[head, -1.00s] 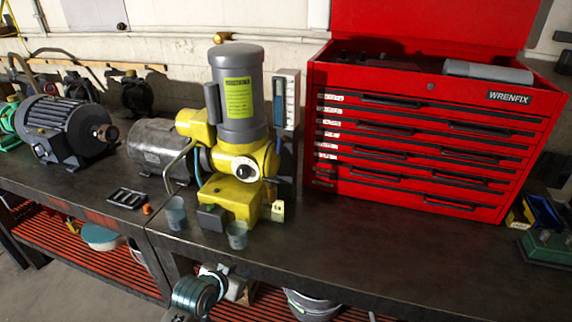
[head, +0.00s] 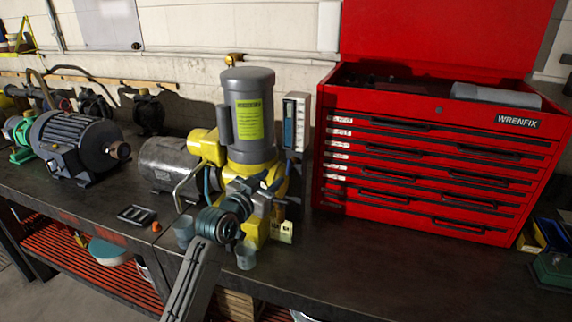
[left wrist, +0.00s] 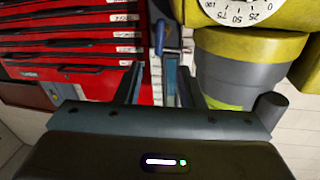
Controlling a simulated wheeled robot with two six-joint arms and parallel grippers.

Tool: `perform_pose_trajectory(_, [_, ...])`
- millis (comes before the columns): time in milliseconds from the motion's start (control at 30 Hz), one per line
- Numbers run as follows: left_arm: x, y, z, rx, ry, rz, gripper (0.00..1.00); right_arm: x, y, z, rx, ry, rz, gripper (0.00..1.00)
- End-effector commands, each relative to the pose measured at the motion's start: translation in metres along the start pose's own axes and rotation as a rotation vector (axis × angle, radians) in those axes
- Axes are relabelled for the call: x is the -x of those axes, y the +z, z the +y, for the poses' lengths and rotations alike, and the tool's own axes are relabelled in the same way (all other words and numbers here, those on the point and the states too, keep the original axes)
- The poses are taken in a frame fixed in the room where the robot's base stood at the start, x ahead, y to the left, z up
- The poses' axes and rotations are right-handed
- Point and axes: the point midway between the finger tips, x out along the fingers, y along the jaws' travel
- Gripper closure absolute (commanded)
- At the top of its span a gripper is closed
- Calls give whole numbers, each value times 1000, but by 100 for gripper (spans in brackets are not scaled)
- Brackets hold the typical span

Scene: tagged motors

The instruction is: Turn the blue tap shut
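In the left wrist view a small blue piece (left wrist: 160,36), which looks like the tap handle, shows at the top centre beside the grey-and-yellow pump. In the head view my left arm covers that part of the pump (head: 249,112), and I cannot clearly pick out the tap. My left gripper (head: 274,188) is in front of the pump's lower right side. In the left wrist view its two fingers (left wrist: 160,84) stand apart with nothing held; the gauge strip (left wrist: 171,75) shows between them. My right gripper is not in view.
The red tool chest (head: 425,160) stands right of the pump. A grey motor (head: 70,145) is at the left. The bench top is clear before the chest.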

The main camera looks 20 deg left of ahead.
Motion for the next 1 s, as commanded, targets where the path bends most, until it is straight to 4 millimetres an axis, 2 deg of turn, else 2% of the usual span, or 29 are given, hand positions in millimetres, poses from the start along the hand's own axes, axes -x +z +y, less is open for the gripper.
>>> perform_pose_trajectory(33, [-11,-4,0,5,1,-1,65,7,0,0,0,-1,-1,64])
perform_pose_trajectory(200, [-44,-4,0,3,1,-2,65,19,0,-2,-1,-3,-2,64])
perform_pose_trajectory(400, [-73,-2,0,1,0,-2,65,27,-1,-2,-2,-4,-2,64])
perform_pose_trajectory(600, [-85,0,1,1,0,-2,65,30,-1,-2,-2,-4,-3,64])
perform_pose_trajectory(867, [-85,1,1,0,0,-2,65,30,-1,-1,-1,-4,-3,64])
perform_pose_trajectory(1000, [-85,1,0,0,0,-2,91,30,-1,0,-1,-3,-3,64])
